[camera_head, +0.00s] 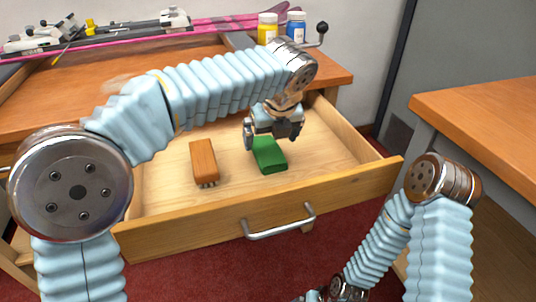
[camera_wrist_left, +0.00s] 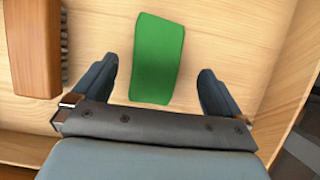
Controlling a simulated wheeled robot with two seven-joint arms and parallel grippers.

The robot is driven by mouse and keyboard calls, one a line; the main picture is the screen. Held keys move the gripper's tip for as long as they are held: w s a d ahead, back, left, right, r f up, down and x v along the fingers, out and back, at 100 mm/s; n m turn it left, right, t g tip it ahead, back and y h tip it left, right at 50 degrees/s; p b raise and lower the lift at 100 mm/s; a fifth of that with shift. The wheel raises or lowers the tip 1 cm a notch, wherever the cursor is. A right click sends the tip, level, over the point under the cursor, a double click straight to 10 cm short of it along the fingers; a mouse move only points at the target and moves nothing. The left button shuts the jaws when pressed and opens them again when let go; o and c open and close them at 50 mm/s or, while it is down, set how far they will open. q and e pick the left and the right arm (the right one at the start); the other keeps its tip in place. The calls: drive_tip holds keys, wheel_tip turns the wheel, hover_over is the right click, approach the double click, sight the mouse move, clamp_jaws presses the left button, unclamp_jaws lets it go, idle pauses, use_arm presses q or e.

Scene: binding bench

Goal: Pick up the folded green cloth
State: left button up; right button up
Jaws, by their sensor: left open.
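The folded green cloth (camera_head: 269,156) lies flat on the floor of an open wooden drawer. In the left wrist view the cloth (camera_wrist_left: 157,58) lies ahead of and between the two fingers. My left gripper (camera_head: 272,137) is over the drawer, at the far end of the cloth, with its fingers apart and nothing between them. It also shows in the left wrist view (camera_wrist_left: 162,82), where its fingers do not touch the cloth. My right arm is at the lower right, outside the drawer; its gripper is not clearly seen.
A brown brush (camera_head: 204,161) lies in the drawer left of the cloth, also in the wrist view (camera_wrist_left: 38,48). The drawer front (camera_head: 250,215) has a metal handle (camera_head: 282,225). Skis (camera_head: 190,27), a yellow bottle (camera_head: 267,29) and a blue bottle (camera_head: 296,28) are on the bench.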

sight(267, 147)
use_arm(q)
drive_tip(key=x, duration=0.4)
drive_tip(key=shift+a, duration=0.15)
drive_tip(key=c, duration=1.1)
